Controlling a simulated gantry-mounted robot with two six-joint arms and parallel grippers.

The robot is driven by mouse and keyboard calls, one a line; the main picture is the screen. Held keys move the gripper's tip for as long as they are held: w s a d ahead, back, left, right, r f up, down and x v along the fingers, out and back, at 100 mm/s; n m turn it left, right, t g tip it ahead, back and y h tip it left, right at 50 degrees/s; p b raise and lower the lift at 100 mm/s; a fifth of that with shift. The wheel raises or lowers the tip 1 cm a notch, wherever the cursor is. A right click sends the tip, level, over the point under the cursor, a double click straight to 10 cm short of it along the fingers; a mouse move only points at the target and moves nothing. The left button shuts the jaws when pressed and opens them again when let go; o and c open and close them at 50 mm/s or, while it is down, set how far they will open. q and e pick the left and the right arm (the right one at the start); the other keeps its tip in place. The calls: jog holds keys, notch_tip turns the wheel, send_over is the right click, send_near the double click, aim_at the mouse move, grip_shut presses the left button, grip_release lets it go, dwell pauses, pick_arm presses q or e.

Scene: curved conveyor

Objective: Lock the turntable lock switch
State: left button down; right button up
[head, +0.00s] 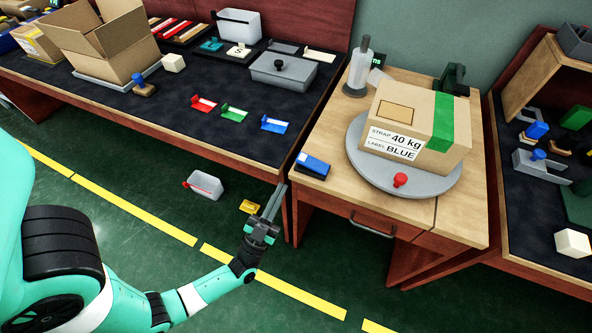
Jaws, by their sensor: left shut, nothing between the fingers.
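The round grey turntable (368,178) sits on the wooden desk and carries a closed cardboard box (450,160) with a green strip and a label reading 40 kg, BLUE. A red knob (400,180) stands at the turntable's front edge. A blue block on a dark base (313,165), which looks like a switch, sits at the desk's left front corner. I cannot tell its position from here. My left gripper (282,188) is shut and empty, with its fingers pointing up toward the desk's left front corner, apart from the blue block. My right gripper is not in view.
A grey dispenser (358,75) stands behind the turntable. The desk has a drawer handle (372,226). The dark workbench (150,105) at left holds an open carton, a lidded grey box and coloured clips. A clear bin (205,184) and yellow item (249,206) show below it.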

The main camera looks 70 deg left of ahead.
aim_at(313, 163)
pick_arm(q)
jog(key=shift+a, duration=0.3)
jog(key=shift+w, duration=0.1)
jog(key=x, duration=0.9)
jog(key=shift+a+r+b, duration=0.1)
jog(key=shift+b, duration=0.3)
jog(key=f+b, duration=0.2)
jog(key=f, duration=0.1)
jog(key=shift+a+f+b, duration=0.15)
jog(key=shift+a+b, duration=0.2)
jog(key=shift+b, duration=0.05)
jog(key=shift+f, duration=0.2)
